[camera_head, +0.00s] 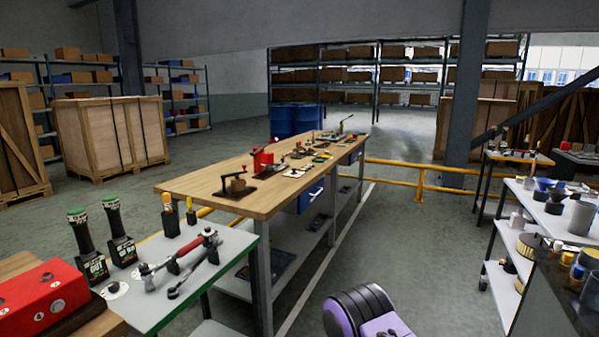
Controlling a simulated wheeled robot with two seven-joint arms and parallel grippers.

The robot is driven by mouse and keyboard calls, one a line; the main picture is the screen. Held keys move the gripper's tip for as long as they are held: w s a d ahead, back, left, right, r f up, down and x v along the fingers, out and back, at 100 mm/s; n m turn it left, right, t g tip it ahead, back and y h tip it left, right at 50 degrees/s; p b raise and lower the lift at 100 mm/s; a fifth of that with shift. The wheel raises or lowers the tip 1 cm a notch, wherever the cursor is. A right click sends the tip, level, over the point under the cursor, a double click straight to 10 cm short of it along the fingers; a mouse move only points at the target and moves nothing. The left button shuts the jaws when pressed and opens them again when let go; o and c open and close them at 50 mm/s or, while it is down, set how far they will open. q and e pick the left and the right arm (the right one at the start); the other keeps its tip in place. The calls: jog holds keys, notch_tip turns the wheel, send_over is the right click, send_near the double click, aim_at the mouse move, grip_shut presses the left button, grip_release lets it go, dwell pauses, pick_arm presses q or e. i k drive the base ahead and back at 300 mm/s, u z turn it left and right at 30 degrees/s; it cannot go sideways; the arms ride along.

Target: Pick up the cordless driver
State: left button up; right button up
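Two black upright tools with green tops and green-marked bases stand on the light table at the left: one at its far left (88,246) and one just right of it (117,231). They look like cordless drivers, but I cannot tell for sure, nor which one is meant. Neither gripper shows in the view, and nothing is seen touching these tools.
A red-and-grey tool (183,254) and a ratchet-like tool (192,268) lie on the same table, with yellow-topped items behind. A red box (42,296) is at the near left.

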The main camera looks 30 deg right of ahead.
aim_at(77, 218)
jog(key=z, duration=0.9)
jog(key=i, duration=1.6)
jog(key=u, duration=1.7)
jog(key=k, duration=0.6)
jog(key=u, duration=0.05)
